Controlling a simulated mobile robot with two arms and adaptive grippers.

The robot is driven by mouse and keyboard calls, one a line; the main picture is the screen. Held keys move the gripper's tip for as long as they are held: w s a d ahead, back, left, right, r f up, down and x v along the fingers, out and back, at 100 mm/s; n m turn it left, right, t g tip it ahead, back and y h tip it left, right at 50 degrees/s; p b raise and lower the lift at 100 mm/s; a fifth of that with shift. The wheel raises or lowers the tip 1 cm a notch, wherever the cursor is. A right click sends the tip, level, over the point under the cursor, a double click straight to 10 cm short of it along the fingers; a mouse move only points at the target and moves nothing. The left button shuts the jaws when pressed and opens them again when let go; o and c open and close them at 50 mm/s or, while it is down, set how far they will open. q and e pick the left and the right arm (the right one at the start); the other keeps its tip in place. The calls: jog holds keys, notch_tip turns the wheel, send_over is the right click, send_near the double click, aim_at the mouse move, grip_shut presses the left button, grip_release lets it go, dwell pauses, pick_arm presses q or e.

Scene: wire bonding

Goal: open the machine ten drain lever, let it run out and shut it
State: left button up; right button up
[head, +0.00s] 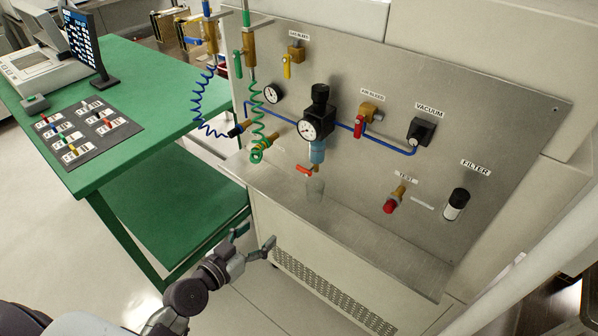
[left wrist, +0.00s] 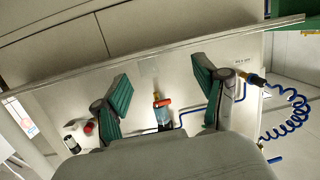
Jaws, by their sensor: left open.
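The orange-red drain lever (head: 304,169) sits under the blue bowl (head: 317,151) of the black regulator on the steel panel. It points left, roughly level. A clear cup (head: 315,190) stands below it on the ledge. My left gripper (head: 254,241) is open and empty, low in front of the machine, below and left of the lever and apart from it. In the left wrist view the panel appears upside down. There the lever (left wrist: 163,103) shows between my open green-padded fingers (left wrist: 162,88), beyond them. My right gripper is not in view.
Another red lever (head: 359,127) is on the blue line, and a yellow lever (head: 286,67) is higher up. A red test knob (head: 390,205) and a filter (head: 456,204) are at right. Coiled hoses hang at left, near the green bench (head: 150,100).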

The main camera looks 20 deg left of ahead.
pick_arm(q)
jog(key=m+t+h, duration=0.1)
jog(key=t+h, duration=0.1)
send_near(303, 170)
jog(key=p+x, duration=0.4)
jog(key=x, duration=0.4)
jog(key=shift+w+p, duration=0.25)
jog(key=shift+p, duration=0.15)
jog(key=c, duration=1.1)
